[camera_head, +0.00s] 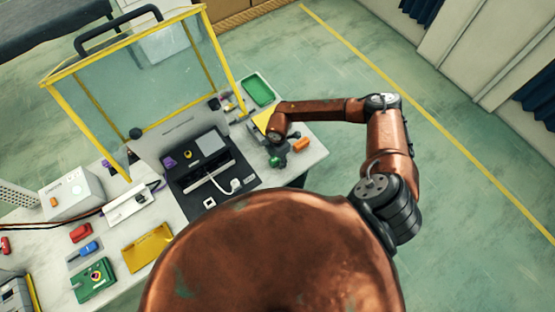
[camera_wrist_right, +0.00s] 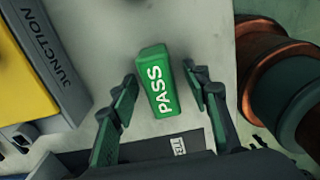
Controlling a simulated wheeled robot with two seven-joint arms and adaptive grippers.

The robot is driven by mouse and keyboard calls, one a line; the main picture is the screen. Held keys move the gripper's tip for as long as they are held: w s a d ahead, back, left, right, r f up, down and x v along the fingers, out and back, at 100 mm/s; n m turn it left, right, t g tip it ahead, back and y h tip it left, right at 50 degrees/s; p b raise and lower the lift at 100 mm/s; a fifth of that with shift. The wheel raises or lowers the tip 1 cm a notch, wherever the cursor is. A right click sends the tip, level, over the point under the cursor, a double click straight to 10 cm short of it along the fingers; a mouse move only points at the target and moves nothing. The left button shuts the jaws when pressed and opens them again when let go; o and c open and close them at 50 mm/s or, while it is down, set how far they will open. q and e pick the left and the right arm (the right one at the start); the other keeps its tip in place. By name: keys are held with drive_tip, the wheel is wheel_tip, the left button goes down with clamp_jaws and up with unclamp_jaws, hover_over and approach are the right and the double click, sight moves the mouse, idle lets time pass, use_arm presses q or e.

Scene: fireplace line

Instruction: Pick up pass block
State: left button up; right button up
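The pass block is green with white PASS lettering (camera_wrist_right: 155,78) and lies on the pale table top in the right wrist view. My right gripper (camera_wrist_right: 160,80) is open, with one finger on each side of the block. A gap shows between each fingertip and the block. In the head view my right gripper (camera_head: 277,158) is low over the right end of the table, and I cannot make out the block clearly there. My left gripper is not in view.
A grey and yellow junction box (camera_wrist_right: 45,55) stands left of the block. In the head view, an orange piece (camera_head: 301,144) lies right of the gripper, a green tray (camera_head: 258,90) behind it, and a black panel (camera_head: 205,178) to its left. A yellow-framed clear guard (camera_head: 150,80) stands at the back.

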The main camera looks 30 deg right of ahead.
clamp_jaws()
idle(0.3)
drive_tip(key=shift+r, duration=0.55)
drive_tip(key=s+a+r+b, duration=0.1)
drive_tip(key=s+a+r, duration=0.7)
drive_tip(key=s+r, duration=0.3)
drive_tip(key=shift+s+r+b, duration=0.3)
drive_tip(key=shift+r, duration=0.2)
